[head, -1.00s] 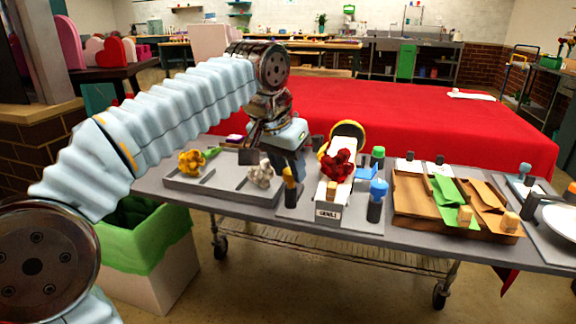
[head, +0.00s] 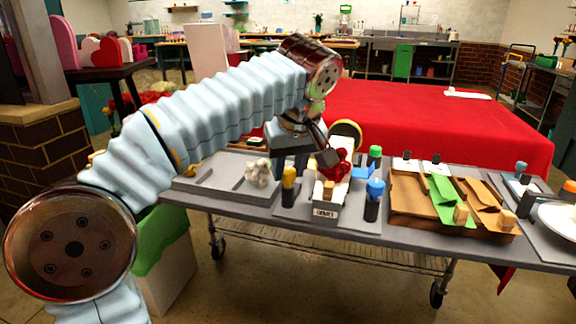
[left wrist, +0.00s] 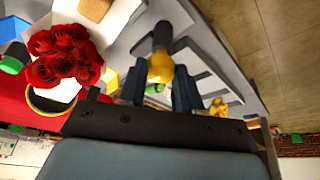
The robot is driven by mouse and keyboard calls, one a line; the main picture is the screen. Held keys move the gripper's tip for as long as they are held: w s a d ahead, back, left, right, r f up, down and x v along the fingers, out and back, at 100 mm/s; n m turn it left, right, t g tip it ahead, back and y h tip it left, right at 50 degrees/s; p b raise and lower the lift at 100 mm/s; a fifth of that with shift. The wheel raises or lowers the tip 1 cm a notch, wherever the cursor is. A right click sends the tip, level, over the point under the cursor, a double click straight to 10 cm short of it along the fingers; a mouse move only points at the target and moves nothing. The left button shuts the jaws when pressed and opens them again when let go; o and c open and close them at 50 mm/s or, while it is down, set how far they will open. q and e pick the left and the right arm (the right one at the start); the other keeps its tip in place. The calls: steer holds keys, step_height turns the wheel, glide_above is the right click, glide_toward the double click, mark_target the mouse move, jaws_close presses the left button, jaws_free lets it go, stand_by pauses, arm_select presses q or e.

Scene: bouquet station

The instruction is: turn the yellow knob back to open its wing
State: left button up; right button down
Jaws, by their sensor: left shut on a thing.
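The yellow knob (head: 289,174) tops a dark post at the front left of the bouquet holder. In the left wrist view the yellow knob (left wrist: 160,67) lies between the fingertips of my left gripper (left wrist: 159,86), which is shut on it. In the head view my left gripper (head: 290,161) comes down from behind the knob, its fingers partly hidden. Red flowers (head: 336,162) lie on white paper in the holder beside the knob; they also show in the left wrist view (left wrist: 65,57). I cannot make out the knob's wing clearly. My right gripper is not in view.
A blue knob (head: 375,188) and a green knob (head: 375,152) stand right of the flowers. A grey tray (head: 226,185) with a white flower (head: 258,172) is at the left. A brown wooden tray (head: 405,205) is further right. A green-lined bin (head: 160,240) stands below.

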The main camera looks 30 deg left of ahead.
arm_select(q)
steer(key=shift+d+n+g+y, duration=0.1)
steer(key=shift+n+g+y, duration=0.25)
steer(key=shift+n, duration=0.65)
steer(key=o, duration=1)
steer(key=shift+o, duration=0.2)
